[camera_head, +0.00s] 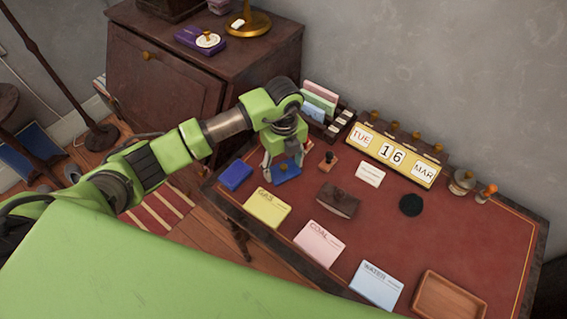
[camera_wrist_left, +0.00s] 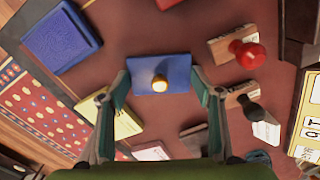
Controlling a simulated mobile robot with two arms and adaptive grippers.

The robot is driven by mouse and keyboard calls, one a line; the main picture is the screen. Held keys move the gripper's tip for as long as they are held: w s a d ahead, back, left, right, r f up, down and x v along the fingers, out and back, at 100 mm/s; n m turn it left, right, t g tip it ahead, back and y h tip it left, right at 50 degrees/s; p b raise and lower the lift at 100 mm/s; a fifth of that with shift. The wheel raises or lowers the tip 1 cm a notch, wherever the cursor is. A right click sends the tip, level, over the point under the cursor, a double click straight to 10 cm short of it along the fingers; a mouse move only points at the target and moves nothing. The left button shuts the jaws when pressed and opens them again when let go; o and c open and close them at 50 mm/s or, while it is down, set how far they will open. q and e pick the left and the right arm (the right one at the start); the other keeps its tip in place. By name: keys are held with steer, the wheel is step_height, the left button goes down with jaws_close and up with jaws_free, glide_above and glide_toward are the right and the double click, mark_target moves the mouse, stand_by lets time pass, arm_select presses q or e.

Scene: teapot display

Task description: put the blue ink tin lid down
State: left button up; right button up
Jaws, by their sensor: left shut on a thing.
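The blue ink tin lid (camera_head: 289,174) is a flat blue rectangle with a small brass knob. It shows in the left wrist view (camera_wrist_left: 145,67) between the two fingers. My left gripper (camera_head: 283,162) points down over the desk's left part, shut on the lid by its two opposite edges; in the wrist view its fingers (camera_wrist_left: 160,82) flank it. The lid is level, at or close above the desk top; I cannot tell whether it touches. The blue ink tin (camera_head: 236,176) lies just left of it, apart, and also shows in the wrist view (camera_wrist_left: 62,38). My right gripper is not in view.
The red desk top (camera_head: 455,240) carries a wooden stamp (camera_head: 328,161) right of the lid, a yellow card (camera_head: 267,208) in front, and a brown blotter (camera_head: 338,201). A card rack (camera_head: 322,108) and date display (camera_head: 395,155) stand behind. The desk's left edge is near the tin.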

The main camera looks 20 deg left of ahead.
mark_target(284, 166)
arm_select(q)
steer(key=shift+f, duration=0.25)
steer(key=o, duration=1.1)
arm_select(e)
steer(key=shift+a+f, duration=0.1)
arm_select(q)
steer(key=shift+r, duration=0.15)
steer(key=shift+r, duration=0.2)
step_height(284, 166, up, 12)
steer(key=shift+f+b, duration=0.1)
steer(key=shift+b, duration=0.9)
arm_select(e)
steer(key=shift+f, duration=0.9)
